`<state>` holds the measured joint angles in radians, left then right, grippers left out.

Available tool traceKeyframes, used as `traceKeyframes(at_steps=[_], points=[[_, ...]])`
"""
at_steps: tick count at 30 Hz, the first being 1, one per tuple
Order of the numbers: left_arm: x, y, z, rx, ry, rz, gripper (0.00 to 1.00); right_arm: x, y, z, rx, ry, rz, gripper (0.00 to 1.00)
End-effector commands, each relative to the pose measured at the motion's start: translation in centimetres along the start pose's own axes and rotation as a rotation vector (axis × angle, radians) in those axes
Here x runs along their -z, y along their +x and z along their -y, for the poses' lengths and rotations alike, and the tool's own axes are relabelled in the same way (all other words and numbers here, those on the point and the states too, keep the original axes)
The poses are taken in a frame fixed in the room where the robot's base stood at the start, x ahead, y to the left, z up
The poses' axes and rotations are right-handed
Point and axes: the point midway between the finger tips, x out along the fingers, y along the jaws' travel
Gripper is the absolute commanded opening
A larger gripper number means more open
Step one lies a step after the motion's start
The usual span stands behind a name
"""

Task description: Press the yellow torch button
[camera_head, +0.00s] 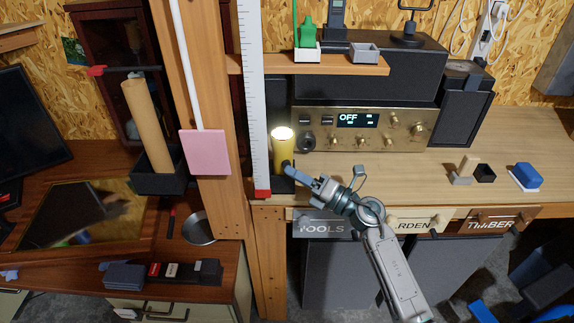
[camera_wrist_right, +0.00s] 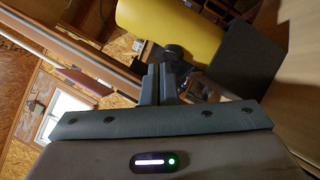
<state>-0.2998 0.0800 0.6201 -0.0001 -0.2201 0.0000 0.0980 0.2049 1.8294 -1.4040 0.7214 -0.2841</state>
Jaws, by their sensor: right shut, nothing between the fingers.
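The yellow torch (camera_head: 283,155) stands upright at the left end of the bench, its top glowing bright. In the right wrist view the torch (camera_wrist_right: 168,28) looks tilted, with a dark round button (camera_wrist_right: 174,52) on its side and its lower end in a dark block (camera_wrist_right: 245,60). My right gripper (camera_head: 289,169) is shut and empty, its fingertips at the torch's front side. In the wrist view the fingers (camera_wrist_right: 160,80) lie beside the button; whether they touch it I cannot tell. My left gripper is not in view.
A wooden post with a pink board (camera_head: 205,152) and a white ruler (camera_head: 253,90) stand left of the torch. A brass-fronted radio (camera_head: 355,130) stands behind to the right. A blue block (camera_head: 527,174) and small blocks lie at the right. The bench middle is clear.

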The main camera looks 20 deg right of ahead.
Motion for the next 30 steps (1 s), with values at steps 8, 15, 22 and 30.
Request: traceKeyframes(at_steps=[8, 15, 22, 30], points=[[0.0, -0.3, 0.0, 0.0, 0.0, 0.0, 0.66, 0.5, -0.7, -0.5, 0.001, 0.0, -0.001, 0.0], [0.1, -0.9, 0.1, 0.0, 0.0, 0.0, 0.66, 1.8, -2.4, -1.8, 0.001, 0.001, -0.002, 0.0], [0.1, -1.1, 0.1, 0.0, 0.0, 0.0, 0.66, 2.8, -3.9, -2.8, 0.001, 0.0, -0.001, 0.0], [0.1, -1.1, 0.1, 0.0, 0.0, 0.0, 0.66, 3.0, -4.2, -3.0, 0.0, -0.001, 0.0, 0.0]])
